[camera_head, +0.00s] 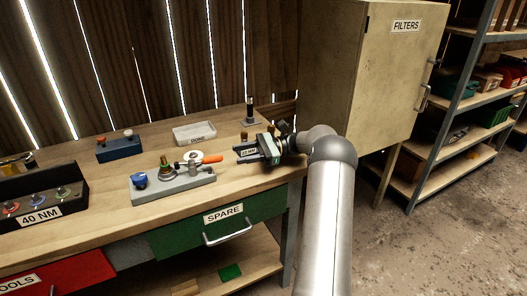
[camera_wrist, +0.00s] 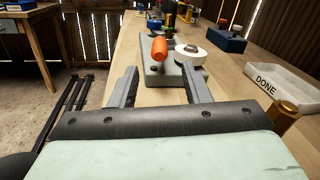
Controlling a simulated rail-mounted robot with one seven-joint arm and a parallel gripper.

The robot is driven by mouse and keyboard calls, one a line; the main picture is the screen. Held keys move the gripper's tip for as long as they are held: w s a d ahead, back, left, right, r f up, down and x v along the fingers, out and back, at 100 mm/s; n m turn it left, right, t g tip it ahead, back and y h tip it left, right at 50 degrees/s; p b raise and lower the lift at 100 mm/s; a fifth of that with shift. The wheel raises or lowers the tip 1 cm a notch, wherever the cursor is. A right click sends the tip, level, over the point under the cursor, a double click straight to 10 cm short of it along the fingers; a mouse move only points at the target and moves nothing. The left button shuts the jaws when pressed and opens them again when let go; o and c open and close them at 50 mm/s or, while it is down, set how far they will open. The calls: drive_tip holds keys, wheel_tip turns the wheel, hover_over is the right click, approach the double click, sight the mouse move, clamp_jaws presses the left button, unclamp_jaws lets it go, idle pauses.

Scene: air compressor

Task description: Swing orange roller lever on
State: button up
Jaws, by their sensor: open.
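The orange roller lever (camera_head: 211,159) sits on a grey base block (camera_head: 173,185) on the workbench, beside a white round disc (camera_head: 192,156). In the head view the orange end points right, toward my gripper (camera_head: 248,154). In the wrist view the orange roller (camera_wrist: 159,49) is ahead, between and beyond the fingertips, with the white disc (camera_wrist: 190,54) just right of it. My gripper (camera_wrist: 160,88) is open and empty, low over the bench, apart from the lever. Its fingers point at the base block.
A blue knob (camera_head: 139,180) and a brass-coloured fitting (camera_head: 166,168) stand on the same base. A DONE tray (camera_head: 194,133) and a blue box with knobs (camera_head: 119,147) lie behind. A brass post (camera_wrist: 284,110) is close to my gripper's right. A FILTERS cabinet (camera_head: 375,75) stands right.

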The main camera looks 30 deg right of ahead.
drive_tip(key=v, duration=0.7)
drive_tip(key=shift+s+d, duration=0.1)
drive_tip(key=shift+d, duration=0.1)
